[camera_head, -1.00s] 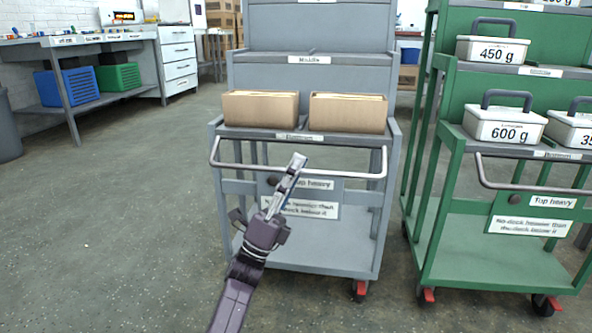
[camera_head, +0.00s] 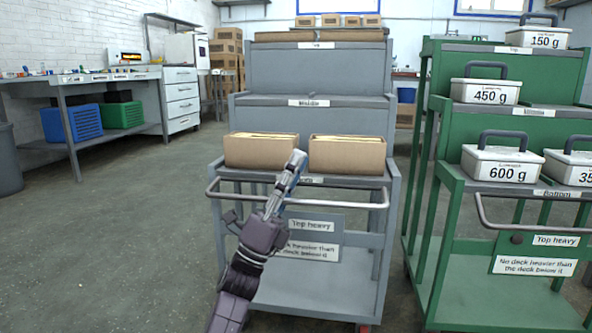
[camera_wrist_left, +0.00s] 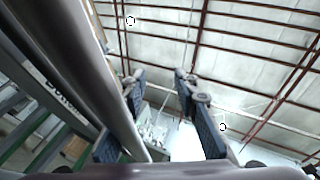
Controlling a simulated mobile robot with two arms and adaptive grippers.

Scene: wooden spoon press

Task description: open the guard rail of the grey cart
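The grey cart (camera_head: 318,125) stands in the middle of the head view. Its guard rail (camera_head: 345,204), a thin metal bar, runs across the front just below the bottom deck's edge. My left gripper (camera_head: 293,172) is at the middle of the rail, pointing up, its tips above the bar and before the boxes. In the left wrist view the rail (camera_wrist_left: 92,75) runs diagonally, close to the camera, across the left finger. The two fingers (camera_wrist_left: 168,112) stand apart with a gap between them; I cannot tell whether they touch the bar. My right gripper is out of view.
Two cardboard boxes (camera_head: 261,151) (camera_head: 347,155) sit on the grey cart's bottom deck. A sign (camera_head: 312,226) hangs below the rail. A green cart (camera_head: 452,215) with labelled weights stands close on the right. The floor (camera_head: 110,240) at left is clear.

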